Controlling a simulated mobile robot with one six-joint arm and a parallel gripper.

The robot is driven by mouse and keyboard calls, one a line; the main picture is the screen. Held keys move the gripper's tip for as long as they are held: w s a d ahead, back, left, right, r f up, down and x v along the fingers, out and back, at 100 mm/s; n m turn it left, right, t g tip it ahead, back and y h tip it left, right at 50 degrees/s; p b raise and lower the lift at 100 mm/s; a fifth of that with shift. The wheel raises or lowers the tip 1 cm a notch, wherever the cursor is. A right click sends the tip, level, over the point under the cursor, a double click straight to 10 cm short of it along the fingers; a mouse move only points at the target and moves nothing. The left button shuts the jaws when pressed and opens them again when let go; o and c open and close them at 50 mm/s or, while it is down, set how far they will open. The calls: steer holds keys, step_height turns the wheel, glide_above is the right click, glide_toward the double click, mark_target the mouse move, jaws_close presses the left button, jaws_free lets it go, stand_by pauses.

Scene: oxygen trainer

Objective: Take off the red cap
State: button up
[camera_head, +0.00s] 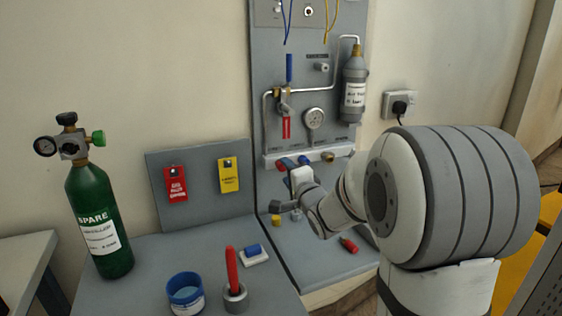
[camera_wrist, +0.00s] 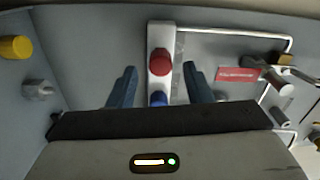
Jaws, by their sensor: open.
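The red cap (camera_wrist: 159,62) sits on a white rail (camera_wrist: 158,35) in the wrist view, between the two blue fingers of my gripper (camera_wrist: 161,72), with a gap on each side. A blue cap (camera_wrist: 158,98) is beside it on the same rail, partly hidden by my gripper body. In the head view a red part (camera_head: 281,166), likely the same cap, shows at the left end of the panel's lower rail (camera_head: 340,150). My gripper (camera_head: 295,164) is open there and partly hides the rail.
A gauge (camera_head: 314,118), pipes and a grey bottle (camera_head: 354,88) are on the panel above. A green cylinder (camera_head: 98,215) stands at left. A blue tub (camera_head: 186,294), a holder with a red stick (camera_head: 233,272) and a red item (camera_head: 348,245) are on the bench.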

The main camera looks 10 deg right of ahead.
steer(key=shift+m, duration=0.7)
steer(key=shift+r+m+p, duration=0.25)
steer(key=shift+m+p, duration=0.55)
steer(key=shift+p, duration=0.1)
steer(key=shift+f+m+p, duration=0.2)
steer(key=shift+m+p, duration=0.1)
steer(key=shift+m, duration=0.6)
steer(key=shift+m+p, duration=0.95)
steer(key=shift+m, duration=0.75)
